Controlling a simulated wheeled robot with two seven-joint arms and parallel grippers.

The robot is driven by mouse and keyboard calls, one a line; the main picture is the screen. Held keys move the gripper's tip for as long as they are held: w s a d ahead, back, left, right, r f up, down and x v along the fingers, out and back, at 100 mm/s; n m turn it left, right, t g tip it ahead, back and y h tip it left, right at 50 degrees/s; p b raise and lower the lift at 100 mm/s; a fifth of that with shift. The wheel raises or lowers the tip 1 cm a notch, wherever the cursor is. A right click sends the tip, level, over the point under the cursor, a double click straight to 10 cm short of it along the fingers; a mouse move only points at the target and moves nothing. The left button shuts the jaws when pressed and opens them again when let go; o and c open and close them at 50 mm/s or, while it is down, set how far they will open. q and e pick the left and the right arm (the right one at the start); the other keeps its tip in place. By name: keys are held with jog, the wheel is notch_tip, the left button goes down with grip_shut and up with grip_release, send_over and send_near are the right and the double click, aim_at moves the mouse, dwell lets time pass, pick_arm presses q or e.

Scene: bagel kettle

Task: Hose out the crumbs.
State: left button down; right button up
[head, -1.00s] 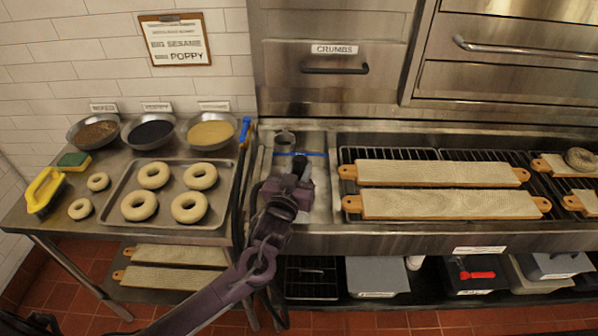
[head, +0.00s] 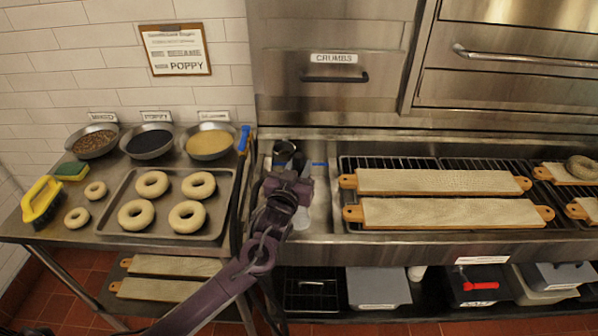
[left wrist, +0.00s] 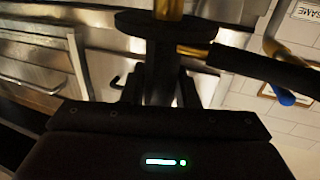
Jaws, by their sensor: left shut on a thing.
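My left gripper (head: 290,185) is over the narrow steel bay at the left end of the range. It is shut on a dark hose nozzle, whose black disc and brass fitting (left wrist: 195,49) show in the left wrist view. A dark round piece (head: 285,150) shows just beyond the gripper. A pale, see-through patch (head: 302,217) lies below it; I cannot tell whether it is water. A blue handle (head: 244,138) stands at the side table's right edge, with a black hose (head: 236,205) below it. The drawer labelled CRUMBS (head: 333,85) is shut. I can make out no crumbs.
A tray (head: 215,232) with several bagels fills the side table (head: 60,225), beside topping bowls, a yellow brush (head: 42,200) and a sponge (head: 72,171). Long boards (head: 455,214) lie on the racks to the right. Bins (head: 378,287) stand below.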

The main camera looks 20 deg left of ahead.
pick_arm(q)
jog(key=shift+w+a+b, duration=0.2)
jog(key=shift+w+b, duration=0.1)
jog(key=shift+w, duration=0.4)
jog(key=shift+w+a+b, duration=0.2)
jog(key=shift+w+b, duration=0.15)
jog(key=shift+w, duration=0.35)
jog(key=shift+w+a+b, duration=0.2)
jog(key=shift+w+b, duration=0.1)
jog(key=shift+w, duration=0.4)
jog(key=shift+r, duration=0.1)
